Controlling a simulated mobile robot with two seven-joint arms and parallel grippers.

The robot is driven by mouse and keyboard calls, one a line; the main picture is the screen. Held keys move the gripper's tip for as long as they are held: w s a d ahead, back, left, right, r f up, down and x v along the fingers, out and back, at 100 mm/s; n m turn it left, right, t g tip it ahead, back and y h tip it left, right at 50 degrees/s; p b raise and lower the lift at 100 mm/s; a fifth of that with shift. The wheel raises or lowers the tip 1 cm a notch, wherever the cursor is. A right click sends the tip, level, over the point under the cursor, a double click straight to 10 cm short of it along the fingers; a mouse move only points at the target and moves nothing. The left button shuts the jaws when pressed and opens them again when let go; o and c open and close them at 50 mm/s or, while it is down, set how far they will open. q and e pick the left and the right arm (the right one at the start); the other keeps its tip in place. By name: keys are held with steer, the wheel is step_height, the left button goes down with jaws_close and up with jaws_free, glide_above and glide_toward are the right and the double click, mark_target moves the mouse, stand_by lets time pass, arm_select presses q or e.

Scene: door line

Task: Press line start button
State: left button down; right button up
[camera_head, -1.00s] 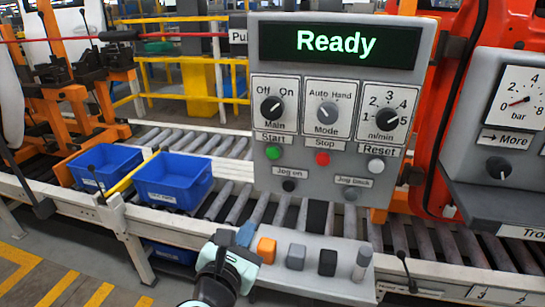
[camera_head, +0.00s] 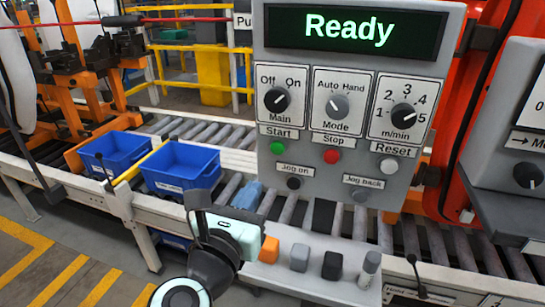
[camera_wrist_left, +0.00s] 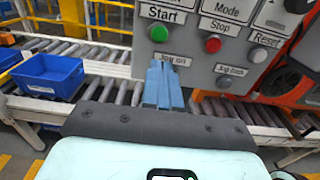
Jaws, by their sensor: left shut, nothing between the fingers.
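The control panel (camera_head: 352,60) stands over the roller conveyor, and its display (camera_head: 350,28) reads "Ready" in green. The green Start button (camera_head: 277,148) is at the panel's lower left, below the Main knob (camera_head: 276,99). It also shows in the left wrist view (camera_wrist_left: 158,33). The red Stop button (camera_head: 332,156) is to its right. My left gripper (camera_head: 249,190) is shut and empty, its blue fingers below and left of the Start button. In the left wrist view the fingertips (camera_wrist_left: 163,64) point up at the panel beneath the button, apart from it.
The black Jog on button (camera_head: 293,183) is just below Start, close to the fingers. A lower ledge with an orange block (camera_head: 269,249) and several grey and black blocks is beside my left wrist. Blue bins (camera_head: 180,167) are on the left.

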mark_target(277, 150)
arm_select(q)
steer(key=p+x, duration=0.1)
steer(key=x, duration=1.1)
steer(key=shift+w+f+p, duration=0.1)
steer(key=shift+p, duration=0.2)
arm_select(e)
steer(key=shift+s+r, duration=0.25)
steer(key=shift+r, duration=0.4)
